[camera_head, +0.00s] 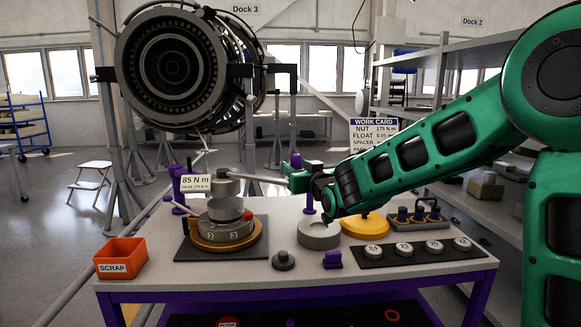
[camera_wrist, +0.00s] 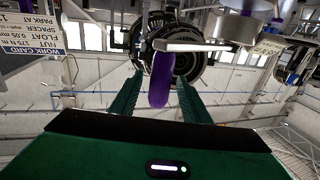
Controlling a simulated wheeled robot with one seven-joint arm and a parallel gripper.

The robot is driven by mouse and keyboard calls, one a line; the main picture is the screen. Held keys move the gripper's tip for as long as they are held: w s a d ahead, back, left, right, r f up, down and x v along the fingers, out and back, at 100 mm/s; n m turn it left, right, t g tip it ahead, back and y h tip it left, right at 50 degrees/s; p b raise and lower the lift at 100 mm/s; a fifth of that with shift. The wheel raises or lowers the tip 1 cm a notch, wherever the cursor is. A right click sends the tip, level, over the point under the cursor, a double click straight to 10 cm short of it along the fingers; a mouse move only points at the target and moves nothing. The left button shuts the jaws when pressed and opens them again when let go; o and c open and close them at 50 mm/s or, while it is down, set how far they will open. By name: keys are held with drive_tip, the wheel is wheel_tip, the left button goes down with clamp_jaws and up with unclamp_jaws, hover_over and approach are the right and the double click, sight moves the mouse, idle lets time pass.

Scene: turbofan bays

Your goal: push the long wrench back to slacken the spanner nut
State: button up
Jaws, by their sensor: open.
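The long wrench (camera_head: 258,179) is a grey bar running level from a grey cylindrical head (camera_head: 228,186) on top of the fixture (camera_head: 225,228). My gripper (camera_head: 297,180) is at the wrench's free right end in the head view. In the wrist view my gripper (camera_wrist: 159,82) shows two green fingers standing apart. The pale wrench bar (camera_wrist: 195,46) crosses beyond the fingertips there, with its end near them; I cannot tell whether they touch. The spanner nut cannot be made out clearly under the wrench head. A readout (camera_head: 195,183) shows 85 N m, peak 179.
An orange scrap bin (camera_head: 121,258) stands at the bench's left. A grey disc (camera_head: 319,234), a yellow disc (camera_head: 365,225) and a dark strip of round weights (camera_head: 415,250) lie to the right. A purple post (camera_wrist: 160,80) shows between my fingers in the wrist view.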

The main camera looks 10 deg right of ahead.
drive_tip(key=w, duration=0.2)
drive_tip(key=w+a, duration=0.1)
drive_tip(key=w, duration=0.1)
drive_tip(key=shift+w, duration=0.25)
clamp_jaws()
